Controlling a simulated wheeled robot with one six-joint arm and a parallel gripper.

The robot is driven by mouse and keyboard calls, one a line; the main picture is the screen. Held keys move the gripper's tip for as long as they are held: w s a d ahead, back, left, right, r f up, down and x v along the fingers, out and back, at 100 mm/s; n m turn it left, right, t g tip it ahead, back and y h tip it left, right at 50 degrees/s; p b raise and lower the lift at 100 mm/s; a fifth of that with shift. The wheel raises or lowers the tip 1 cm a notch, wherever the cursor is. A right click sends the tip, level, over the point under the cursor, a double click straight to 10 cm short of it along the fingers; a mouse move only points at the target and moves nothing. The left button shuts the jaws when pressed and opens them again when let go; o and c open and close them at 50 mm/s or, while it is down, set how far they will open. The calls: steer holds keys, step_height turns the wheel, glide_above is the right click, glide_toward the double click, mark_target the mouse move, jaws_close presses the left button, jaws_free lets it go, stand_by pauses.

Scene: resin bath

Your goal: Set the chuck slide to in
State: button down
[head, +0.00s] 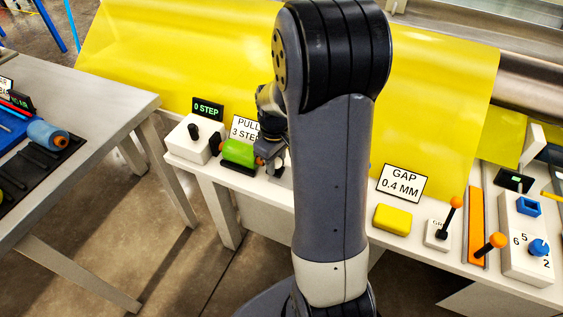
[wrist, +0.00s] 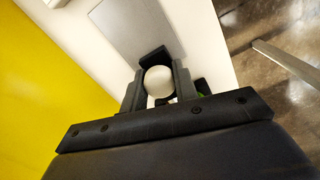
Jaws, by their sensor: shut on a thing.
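In the wrist view my gripper (wrist: 156,88) is shut on a pale round knob (wrist: 158,81), with one finger on each side of it. A dark piece sits just beyond the knob, and a flat grey plate (wrist: 128,30) lies beyond that. In the head view my gripper (head: 270,152) is low over the white bench, beside a green cylinder (head: 239,152) with an orange end. My arm hides much of the spot, and the knob is not clear there. No label or in/out marking for the chuck slide is readable, so I cannot tell its setting.
A white box with a black knob (head: 195,138) and a "0 STEP" display (head: 207,109) stand left. A "GAP 0.4 MM" sign (head: 403,184), yellow block (head: 392,220), orange-knobbed levers (head: 455,203) and blue dial (head: 539,248) are right. A yellow sheet (head: 180,50) hangs behind.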

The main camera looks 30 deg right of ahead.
steer(key=shift+w, duration=0.15)
steer(key=c, duration=1.1)
jaws_free()
steer(key=shift+a, duration=0.1)
step_height(320, 180, up, 11)
steer(key=p, duration=0.1)
steer(key=shift+p, duration=0.35)
steer(key=shift+f, duration=0.15)
step_height(320, 180, down, 11)
steer(key=shift+f+b, duration=0.1)
steer(key=shift+b, duration=0.85)
steer(key=shift+s+d+r, duration=0.25)
steer(key=shift+s+d, duration=0.6)
steer(key=shift+s, duration=0.15)
steer(key=shift+s+d, duration=0.4)
steer(key=shift+s, duration=0.2)
